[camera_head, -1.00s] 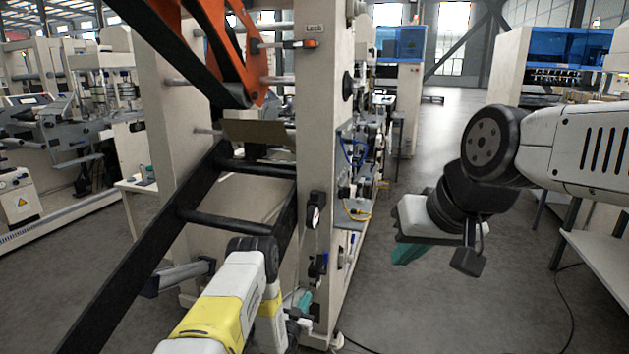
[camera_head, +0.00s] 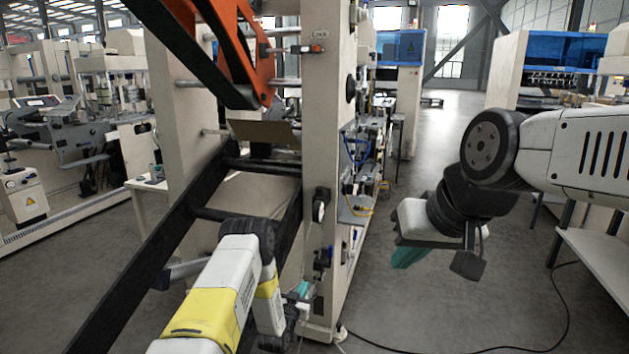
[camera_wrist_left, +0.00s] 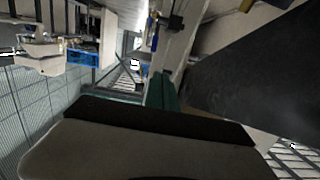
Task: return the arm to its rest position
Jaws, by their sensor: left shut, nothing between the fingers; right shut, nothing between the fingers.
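My left arm (camera_head: 212,308), white with a yellow band, rises from the bottom of the head view, bent at a dark elbow joint. Its left gripper (camera_head: 302,289) has teal fingers, is shut and empty, and sits close to the machine's right upright. Most of it is small or hidden behind the arm. In the left wrist view the shut teal fingers (camera_wrist_left: 162,92) point away, past a dark surface at the right. My right arm (camera_head: 565,148) hangs at the right. Its right gripper (camera_head: 408,256) is teal, shut and empty, over open floor.
The cream unwind machine (camera_head: 326,140) with orange arms (camera_head: 215,45) and long black rails (camera_head: 150,255) stands close beside my left arm. A table (camera_head: 607,250) stands at the right. The grey floor (camera_head: 430,310) between is clear except for a cable.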

